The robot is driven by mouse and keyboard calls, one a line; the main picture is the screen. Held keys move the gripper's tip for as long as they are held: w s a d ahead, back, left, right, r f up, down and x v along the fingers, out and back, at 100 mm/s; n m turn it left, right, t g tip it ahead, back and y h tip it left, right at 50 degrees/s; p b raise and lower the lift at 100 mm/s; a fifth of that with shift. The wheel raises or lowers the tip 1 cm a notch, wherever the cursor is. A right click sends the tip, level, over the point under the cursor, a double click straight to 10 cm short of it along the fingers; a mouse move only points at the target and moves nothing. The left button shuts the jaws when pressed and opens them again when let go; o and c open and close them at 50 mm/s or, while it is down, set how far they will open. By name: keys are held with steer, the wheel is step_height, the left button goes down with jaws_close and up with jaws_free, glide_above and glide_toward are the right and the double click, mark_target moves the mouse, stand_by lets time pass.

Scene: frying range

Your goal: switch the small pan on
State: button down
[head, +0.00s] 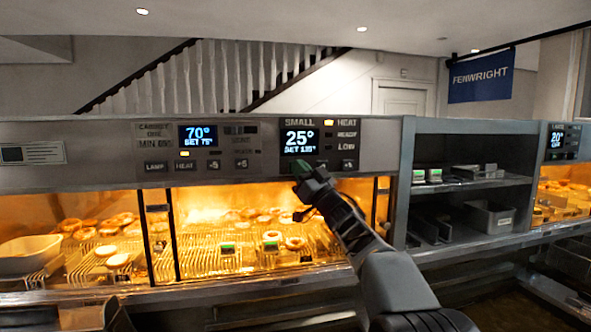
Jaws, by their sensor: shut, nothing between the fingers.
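The small pan's control panel (320,144) is on the front fascia, headed SMALL. Its display (299,141) reads 25° with SET 135° under it. A yellow lamp (328,122) beside the word HEAT is lit; the READY and LOW lamps beside it look dark. My gripper (303,170) is shut, with a green tip, at the lower left of this panel. It covers the left buttons; I cannot tell whether it touches one.
Below are lit frying bays with wire racks (200,250) and rings of food. A shelf unit (470,185) stands right, with another panel (563,141) beyond it.

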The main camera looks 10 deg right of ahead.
steer(key=shift+s+b, duration=0.3)
steer(key=shift+s, duration=0.1)
steer(key=s+b, duration=0.4)
steer(key=s, duration=0.2)
stand_by(0.3)
stand_by(0.4)
